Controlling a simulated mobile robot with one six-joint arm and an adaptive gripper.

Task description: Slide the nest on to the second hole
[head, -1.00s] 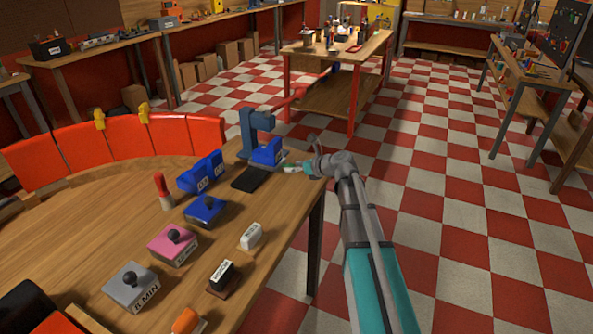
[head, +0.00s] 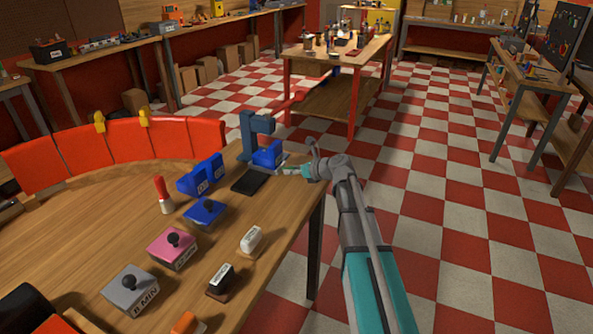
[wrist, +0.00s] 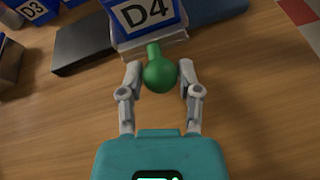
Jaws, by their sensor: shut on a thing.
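The nest is a pale, clear-looking tray (wrist: 165,48) under a blue block marked D4 (wrist: 145,15). A green knob (wrist: 160,75) on a short stem sticks out of its near side. My gripper (wrist: 160,70) is shut on the green knob, one finger on each side. In the head view the blue block (head: 267,155) sits at the foot of a dark blue C-shaped stand (head: 250,132), with my gripper (head: 291,169) at its right, near the table edge. I cannot make out any holes; what lies under the nest is hidden.
A flat black pad (head: 248,184) lies just left of the nest. Blue blocks (head: 200,175) and a red-handled tool (head: 163,195) stand farther left. Stamps and knobbed blocks line the table's front. Bare wood (wrist: 60,125) lies around my gripper.

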